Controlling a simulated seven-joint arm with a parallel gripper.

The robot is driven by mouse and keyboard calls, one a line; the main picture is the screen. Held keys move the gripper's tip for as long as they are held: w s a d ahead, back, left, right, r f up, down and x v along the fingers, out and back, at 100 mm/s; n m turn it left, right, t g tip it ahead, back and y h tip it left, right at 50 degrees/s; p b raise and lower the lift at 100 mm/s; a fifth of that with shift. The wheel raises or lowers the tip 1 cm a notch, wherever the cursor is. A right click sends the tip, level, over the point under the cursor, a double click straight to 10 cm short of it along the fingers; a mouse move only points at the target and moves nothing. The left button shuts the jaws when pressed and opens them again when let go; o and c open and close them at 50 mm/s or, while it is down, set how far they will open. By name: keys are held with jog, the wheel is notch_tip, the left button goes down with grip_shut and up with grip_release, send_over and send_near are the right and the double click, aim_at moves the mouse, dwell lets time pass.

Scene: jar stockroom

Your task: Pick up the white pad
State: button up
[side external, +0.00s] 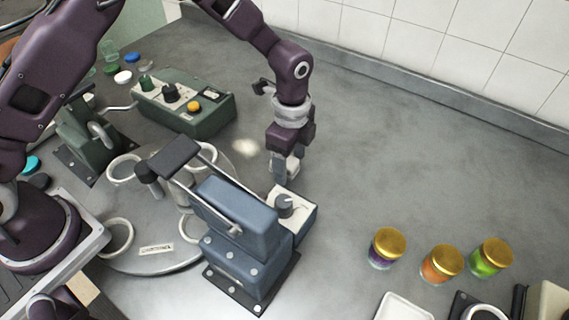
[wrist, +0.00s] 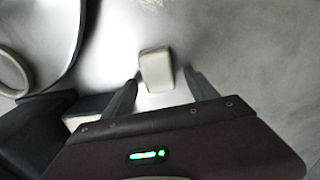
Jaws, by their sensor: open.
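The white pad (wrist: 156,70) is a small pale block in the wrist view, with rounded edges and a shaded lower side. It lies between and slightly beyond my two dark fingertips. My gripper (wrist: 163,78) is open, with a finger on each side of the pad and a visible gap at the right. In the side external view my gripper (side external: 285,168) points down behind the blue device. A pale piece shows at its fingertips there, but I cannot tell whether it is the pad. Whether the fingers touch the pad is unclear.
A blue clamp device (side external: 238,228) with a knobbed box (side external: 292,212) stands close in front of my gripper. A round plate (side external: 150,264) with rings is to the left. A green control box (side external: 200,117) stands behind. Three gold-lidded jars (side external: 441,264) stand right; the bench between is clear.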

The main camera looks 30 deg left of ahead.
aim_at(290, 162)
jog(key=shift+f, duration=0.2)
jog(key=c, duration=1.4)
notch_tip(290, 162, up, 10)
jog(key=shift+r, duration=0.1)
jog(key=shift+c, duration=0.2)
